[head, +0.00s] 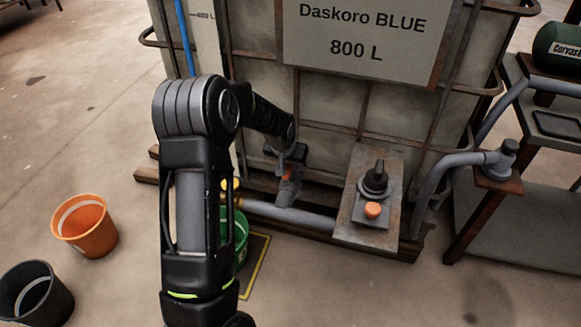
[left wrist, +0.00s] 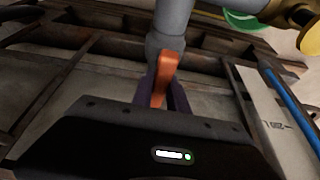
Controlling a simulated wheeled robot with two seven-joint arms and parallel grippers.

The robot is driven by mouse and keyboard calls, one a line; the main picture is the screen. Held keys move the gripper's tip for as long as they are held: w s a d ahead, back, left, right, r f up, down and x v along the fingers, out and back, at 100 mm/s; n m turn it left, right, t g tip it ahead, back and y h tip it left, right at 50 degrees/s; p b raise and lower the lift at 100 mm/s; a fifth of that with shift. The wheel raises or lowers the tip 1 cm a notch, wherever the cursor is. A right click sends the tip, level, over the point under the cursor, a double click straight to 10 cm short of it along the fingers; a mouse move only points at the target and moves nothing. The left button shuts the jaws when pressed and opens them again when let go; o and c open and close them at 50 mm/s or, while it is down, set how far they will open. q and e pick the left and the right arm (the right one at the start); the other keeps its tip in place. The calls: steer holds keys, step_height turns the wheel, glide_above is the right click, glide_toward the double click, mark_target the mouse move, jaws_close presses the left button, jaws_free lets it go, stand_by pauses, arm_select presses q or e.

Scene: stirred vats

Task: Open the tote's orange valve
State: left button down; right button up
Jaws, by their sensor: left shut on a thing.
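The tote (head: 335,95) is a pale caged tank with a sign reading "Daskoro BLUE 800 L". Its orange valve handle (head: 287,173) sits low on the front, above a grey outlet pipe (head: 300,217). My left gripper (head: 288,160) reaches down to it and partly covers it. In the left wrist view the orange handle (left wrist: 168,75) stands between the two dark fingers of my left gripper (left wrist: 162,95), which are shut on it. The grey valve body (left wrist: 167,45) lies just beyond. My right gripper does not show.
A control box (head: 368,195) with a black knob and orange button stands right of the valve. A green bucket (head: 241,240) is below the pipe. An orange bucket (head: 84,226) and a black bucket (head: 35,294) stand left. A side table (head: 520,215) is at right.

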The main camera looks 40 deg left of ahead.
arm_select(q)
steer(key=shift+n, duration=0.3)
steer(key=c, duration=1.3)
jaws_free()
steer(key=shift+r, duration=0.1)
steer(key=p+v, duration=0.2)
steer(key=v, duration=0.4)
steer(key=shift+s+d+r, duration=0.1)
steer(key=shift+r, duration=0.3)
steer(key=shift+s+d+r, duration=0.1)
steer(key=shift+s+r, duration=0.15)
steer(key=shift+r, duration=0.1)
